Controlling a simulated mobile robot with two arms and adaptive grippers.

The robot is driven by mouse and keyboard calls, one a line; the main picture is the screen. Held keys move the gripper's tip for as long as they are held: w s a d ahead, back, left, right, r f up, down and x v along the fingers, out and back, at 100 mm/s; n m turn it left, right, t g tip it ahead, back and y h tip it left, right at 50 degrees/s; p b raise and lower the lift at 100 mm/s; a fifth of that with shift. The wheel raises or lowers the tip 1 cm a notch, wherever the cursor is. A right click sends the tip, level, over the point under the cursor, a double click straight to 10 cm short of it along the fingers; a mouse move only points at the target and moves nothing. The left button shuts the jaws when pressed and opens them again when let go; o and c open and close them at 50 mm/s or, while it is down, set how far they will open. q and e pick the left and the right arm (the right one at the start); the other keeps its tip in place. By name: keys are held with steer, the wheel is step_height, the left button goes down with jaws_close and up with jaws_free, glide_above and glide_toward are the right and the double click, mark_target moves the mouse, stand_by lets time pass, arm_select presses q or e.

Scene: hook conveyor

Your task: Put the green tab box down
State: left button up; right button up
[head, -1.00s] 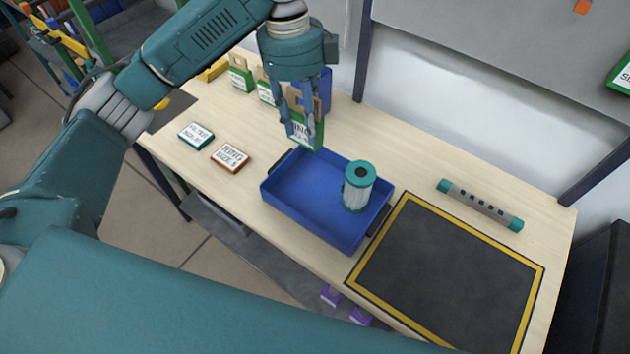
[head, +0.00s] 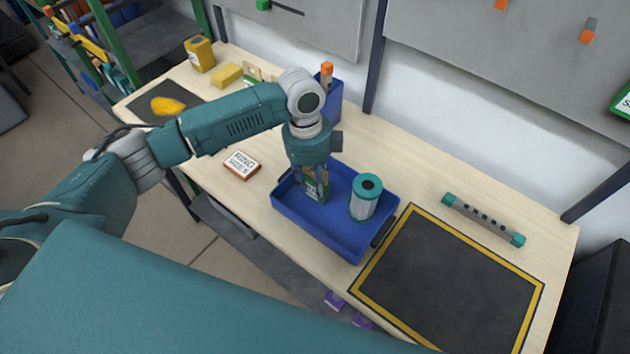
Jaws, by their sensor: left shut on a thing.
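My left gripper (head: 314,182) points down over the left part of the blue tray (head: 300,225). It is shut on the green tab box (head: 316,191), a small box with a green lower part and a pale label. The box is upright and low inside the tray's outline. I cannot tell whether it touches the tray floor. The fingers and hand hide its upper part. My right gripper is not in view.
A teal-capped cylinder (head: 365,198) stands in the tray's right part. A black mat with yellow border (head: 450,280) lies to the right, with a grey tube (head: 483,219) behind it. An orange-edged label box (head: 241,165) lies left of the tray. A blue bin (head: 333,100) stands behind.

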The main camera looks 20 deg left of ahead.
mark_target(310, 179)
arm_select(q)
steer(key=shift+f, duration=0.15)
steer(key=o, duration=1.3)
steer(key=r+b, duration=0.1)
steer(key=r, duration=0.2)
steer(key=r+b, duration=0.1)
steer(key=r, duration=0.3)
steer(key=a+r+b, duration=0.1)
steer(key=r, duration=0.3)
steer(key=shift+w+a+r, duration=0.1)
steer(key=shift+w, duration=0.15)
steer(key=shift+r, duration=0.55)
